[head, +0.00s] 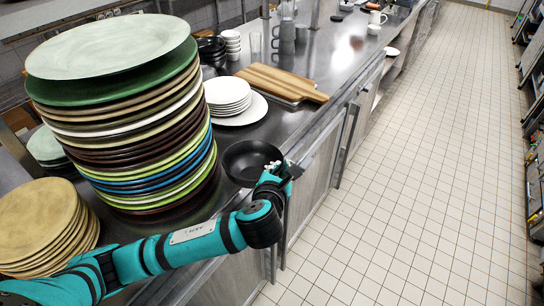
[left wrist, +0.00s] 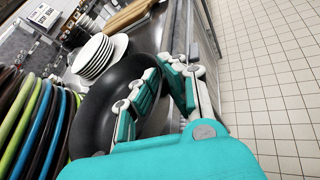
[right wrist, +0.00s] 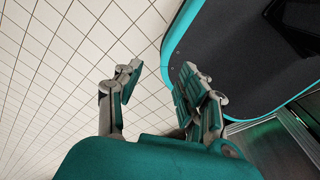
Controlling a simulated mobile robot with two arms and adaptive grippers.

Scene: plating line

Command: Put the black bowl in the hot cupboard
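The black bowl (head: 250,163) is upright at the front edge of the steel counter, right of the tall plate stack. It also shows in the left wrist view (left wrist: 100,105). My left gripper (head: 277,172) is at the bowl's right rim, one finger inside and one outside; in the left wrist view its fingers (left wrist: 162,85) are close together on the rim. Whether the bowl touches the counter is unclear. Cupboard fronts (head: 316,190) with vertical handles run below the counter; which is the hot cupboard is unclear. My right gripper (right wrist: 155,90) is open and empty over the floor.
A tall plate stack (head: 130,130) stands left of the bowl, with tan plates (head: 40,220) beside it. White plates (head: 228,94) and wooden boards (head: 270,82) are behind. The tiled floor (head: 430,170) on the right is clear.

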